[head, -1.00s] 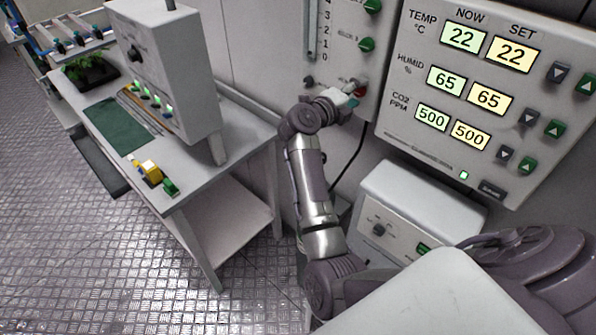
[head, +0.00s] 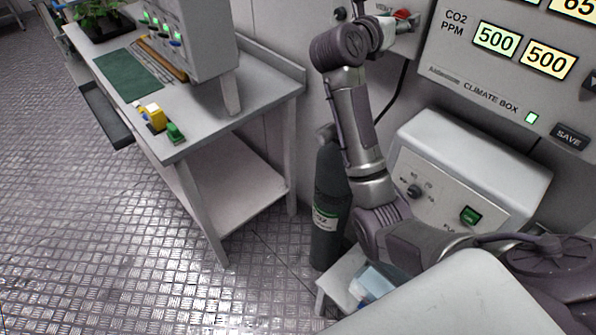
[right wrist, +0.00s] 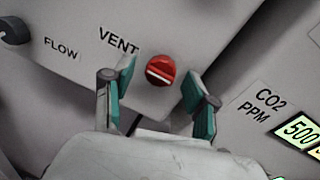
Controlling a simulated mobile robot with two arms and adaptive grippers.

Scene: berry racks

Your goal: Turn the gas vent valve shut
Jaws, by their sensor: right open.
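The gas vent valve is a red round knob (right wrist: 160,70) on a light grey panel under the printed word VENT in the right wrist view. A pale mark runs across it, nearly level in that picture. A bit of the red knob (head: 402,14) shows at the top of the head view. My right gripper (right wrist: 158,86) is open, with one teal finger pad on each side of the knob and gaps between. The knob is not gripped. In the head view my right gripper (head: 390,32) is at the panel, partly hidden by its own wrist. My left gripper is not in view.
The climate box (head: 480,88) is right of the valve panel. A grey box with a dial (head: 470,160) sits below it. A dark gas bottle (head: 328,210) stands behind my right arm. A workbench (head: 200,130) is at left. The floor at left is clear.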

